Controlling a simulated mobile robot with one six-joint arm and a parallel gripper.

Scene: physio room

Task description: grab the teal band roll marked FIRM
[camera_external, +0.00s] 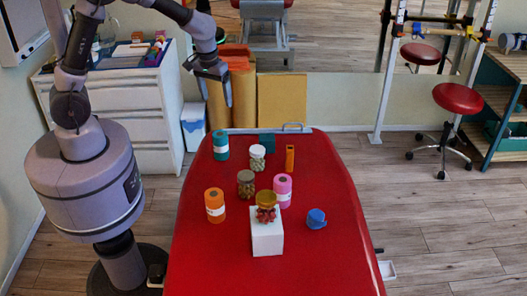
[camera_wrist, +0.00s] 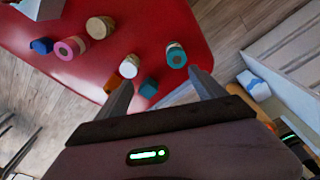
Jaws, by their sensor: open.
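A teal band roll (camera_external: 220,145) with a white label stands upright near the far left corner of the red table (camera_external: 335,200). The label's print is too small to read. In the wrist view the roll (camera_wrist: 175,58) lies just beyond my fingers, slightly right of the middle between them. My gripper (camera_external: 213,88) is open and empty, up in the air near the table's far left end. Its two fingers show in the wrist view (camera_wrist: 161,76), apart from the roll.
Near the roll are a jar (camera_external: 257,160), a flat teal block (camera_external: 267,143) and an upright orange item (camera_external: 289,158).

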